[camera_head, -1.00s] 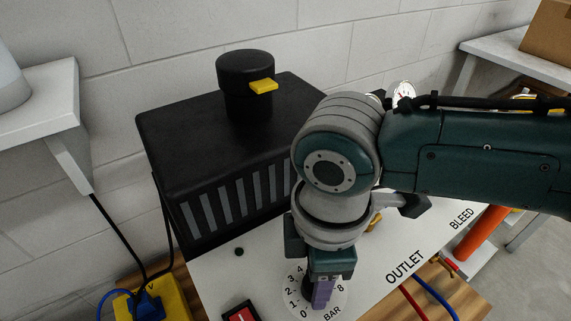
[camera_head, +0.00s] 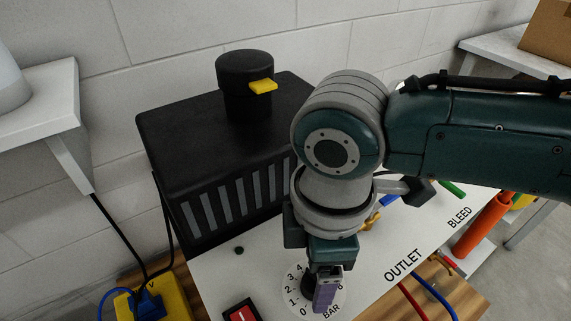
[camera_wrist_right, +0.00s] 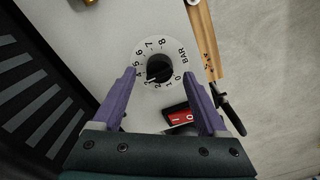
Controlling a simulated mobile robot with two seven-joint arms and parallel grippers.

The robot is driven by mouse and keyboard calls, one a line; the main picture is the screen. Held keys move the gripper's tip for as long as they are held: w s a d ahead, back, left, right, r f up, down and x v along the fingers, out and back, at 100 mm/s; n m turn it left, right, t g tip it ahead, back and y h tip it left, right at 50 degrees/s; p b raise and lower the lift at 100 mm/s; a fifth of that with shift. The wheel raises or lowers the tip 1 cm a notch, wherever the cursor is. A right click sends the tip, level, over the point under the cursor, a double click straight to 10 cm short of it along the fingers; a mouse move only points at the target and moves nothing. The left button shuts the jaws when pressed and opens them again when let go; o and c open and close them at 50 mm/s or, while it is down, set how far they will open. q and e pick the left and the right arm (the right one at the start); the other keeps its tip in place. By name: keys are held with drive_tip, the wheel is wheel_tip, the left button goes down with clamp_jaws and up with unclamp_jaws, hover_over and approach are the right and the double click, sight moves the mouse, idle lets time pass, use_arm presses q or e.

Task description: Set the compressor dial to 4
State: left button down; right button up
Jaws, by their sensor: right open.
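The compressor dial is a round white scale (camera_head: 292,300) numbered 0 to 8 with BAR printed beside it, on the white panel. Its dark knob (camera_wrist_right: 159,68) shows in the right wrist view; a small light mark on it seems to face the 2–3 side, but the exact setting is unclear. My right gripper (camera_head: 326,291), with purple fingers, points down over the dial and hides part of its scale in the head view. In the wrist view the right gripper (camera_wrist_right: 162,77) is open, its fingertips apart on either side of the knob. My left gripper is out of view.
A red rocker switch (camera_head: 240,315) sits left of the dial. The black compressor housing (camera_head: 215,140) stands behind the panel.

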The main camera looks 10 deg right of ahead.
sight(316, 277)
wheel_tip(316, 277, up, 8)
drive_tip(key=p, duration=0.1)
drive_tip(key=shift+r, duration=0.1)
idle(0.3)
drive_tip(key=s+a+r+m+t+y+p, duration=0.1)
drive_tip(key=s+a+r+m+y+p, duration=0.1)
drive_tip(key=s+a+m+y, duration=0.3)
drive_tip(key=s+d+r+m+t+h+p, duration=0.1)
drive_tip(key=s+d+m+h, duration=0.3)
drive_tip(key=d, duration=0.4)
drive_tip(key=s+d+r+m+t+h+p, duration=0.1)
drive_tip(key=s+d+r+m, duration=0.1)
drive_tip(key=s+d+m, duration=0.4)
wheel_tip(316, 277, up, 37)
drive_tip(key=w+n+p, duration=0.1)
drive_tip(key=w+p, duration=0.1)
drive_tip(key=p, duration=3.5)
drive_tip(key=shift+w+d+r+t+p, duration=0.2)
drive_tip(key=shift+t+p, duration=0.1)
drive_tip(key=shift+p, duration=0.1)
